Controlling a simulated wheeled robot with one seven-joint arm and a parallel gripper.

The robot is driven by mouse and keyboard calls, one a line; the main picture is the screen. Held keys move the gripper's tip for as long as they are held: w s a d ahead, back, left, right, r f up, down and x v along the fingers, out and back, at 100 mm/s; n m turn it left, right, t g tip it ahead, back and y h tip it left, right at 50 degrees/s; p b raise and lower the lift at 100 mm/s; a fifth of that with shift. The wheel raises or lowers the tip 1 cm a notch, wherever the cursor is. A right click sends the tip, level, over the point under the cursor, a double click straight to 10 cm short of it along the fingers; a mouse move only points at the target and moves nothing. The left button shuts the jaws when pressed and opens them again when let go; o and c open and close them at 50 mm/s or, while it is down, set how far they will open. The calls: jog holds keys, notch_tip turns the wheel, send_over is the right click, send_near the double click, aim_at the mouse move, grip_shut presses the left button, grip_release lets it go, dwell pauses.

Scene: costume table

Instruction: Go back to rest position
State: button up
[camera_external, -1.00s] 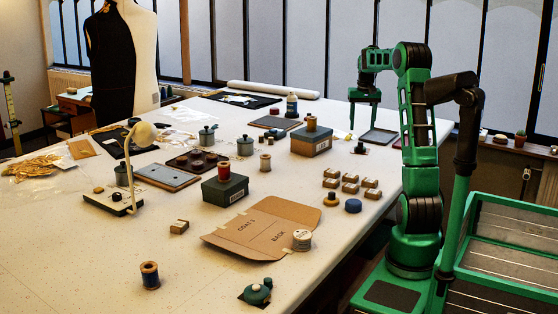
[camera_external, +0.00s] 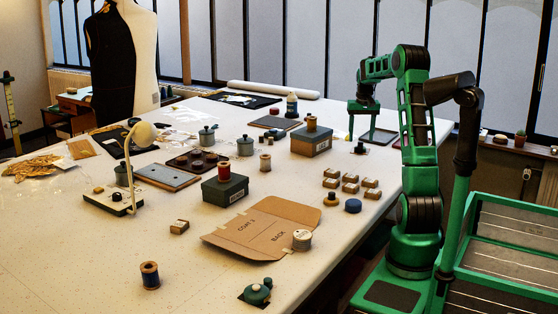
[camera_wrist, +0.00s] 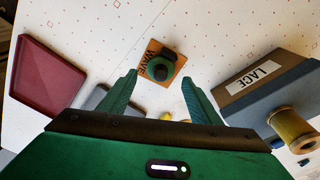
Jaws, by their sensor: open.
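My gripper (camera_external: 362,137) hangs at the far right part of the table with its fingers pointing down. It is open, and nothing is between its fingers. In the wrist view my gripper (camera_wrist: 160,77) shows two green fingers spread apart. A dark knobbed piece (camera_wrist: 160,68) on an orange card marked "WAVE" (camera_wrist: 151,82) lies beyond the fingertips. The dark piece (camera_external: 360,148) also shows just below the gripper in the external view. I cannot tell how high the fingertips are above the table.
A grey-blue box (camera_external: 311,144) with a spool on top stands left of my gripper; its "LACE" label (camera_wrist: 254,76) shows in the wrist view. A reddish tray (camera_wrist: 46,78) lies at left there. Several small wooden blocks (camera_external: 350,187) lie nearer the camera.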

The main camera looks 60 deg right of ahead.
jog(key=shift+a+f, duration=0.1)
jog(key=shift+f, duration=1.35)
notch_tip(320, 180, up, 12)
jog(key=a, duration=0.1)
jog(key=f, duration=0.8)
jog(key=d+f, duration=0.1)
jog(key=f, duration=0.3)
jog(key=shift+f, duration=0.15)
notch_tip(320, 180, up, 4)
jog(key=shift+a+r, duration=0.1)
jog(key=shift+r, duration=0.15)
jog(key=w+a+r+n, duration=0.2)
jog(key=a+r, duration=0.2)
jog(key=a, duration=0.6)
jog(key=w+a+r+n, duration=0.2)
jog(key=a+r+n, duration=0.1)
jog(key=a, duration=0.8)
jog(key=s+a+n+y, duration=0.1)
jog(key=s+a+n, duration=0.3)
jog(key=a+n, duration=0.5)
jog(key=s+a+n+y, duration=0.1)
jog(key=s+a+n, duration=0.3)
jog(key=a, duration=2)
jog(key=n, duration=0.5)
jog(key=shift+a+f+n, duration=0.15)
jog(key=shift+f+n, duration=0.05)
jog(key=shift+n, duration=0.1)
